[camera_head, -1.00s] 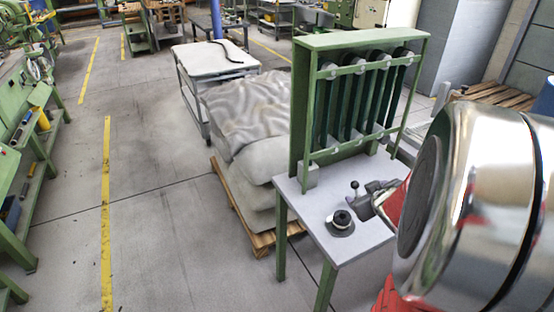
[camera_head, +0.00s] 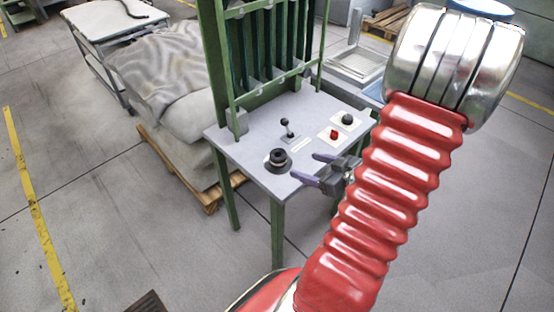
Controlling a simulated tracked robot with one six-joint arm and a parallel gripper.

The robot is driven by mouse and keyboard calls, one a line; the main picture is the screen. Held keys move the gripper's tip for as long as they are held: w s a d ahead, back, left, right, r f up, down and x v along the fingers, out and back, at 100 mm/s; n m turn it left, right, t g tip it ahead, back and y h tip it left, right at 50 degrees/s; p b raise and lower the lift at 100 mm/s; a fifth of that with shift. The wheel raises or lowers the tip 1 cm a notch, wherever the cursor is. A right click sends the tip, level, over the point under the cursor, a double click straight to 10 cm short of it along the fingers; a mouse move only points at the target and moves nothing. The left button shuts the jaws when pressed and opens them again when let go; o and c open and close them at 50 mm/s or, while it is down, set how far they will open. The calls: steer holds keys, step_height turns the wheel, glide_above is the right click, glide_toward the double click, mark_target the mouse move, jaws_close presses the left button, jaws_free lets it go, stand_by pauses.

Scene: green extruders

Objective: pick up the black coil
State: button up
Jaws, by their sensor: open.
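The black coil (camera_head: 279,156), a small dark round piece on a flat dark base, sits upright near the front left edge of the small grey table (camera_head: 240,148). My gripper (camera_head: 304,166) comes in from the right at the table's front edge. Its two purple-grey fingers are apart and point left towards the coil. Nothing is between them. The fingertips are close to the coil but do not appear to touch it. The exact height of the fingers above the table is hard to tell.
A lever with a black ball (camera_head: 284,123), a red button (camera_head: 334,134) and a black knob (camera_head: 347,118) are on the table behind my gripper. A green rack (camera_head: 212,60) stands at the table's back. A covered pallet load (camera_head: 165,85) is to the left. Open floor lies in front.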

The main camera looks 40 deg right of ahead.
mark_target(283, 158)
steer(key=shift+w, duration=0.1)
steer(key=x, duration=0.8)
steer(key=shift+w+f, duration=0.15)
steer(key=shift+w, duration=0.05)
steer(key=shift+w, duration=0.1)
steer(key=shift+d+x, duration=0.15)
steer(key=shift+x, duration=1.1)
steer(key=shift+d+x, duration=0.15)
steer(key=shift+x, duration=1.15)
steer(key=shift+f, duration=0.2)
steer(key=shift+c, duration=0.3)
steer(key=c, duration=1.1)
steer(key=shift+c, duration=0.2)
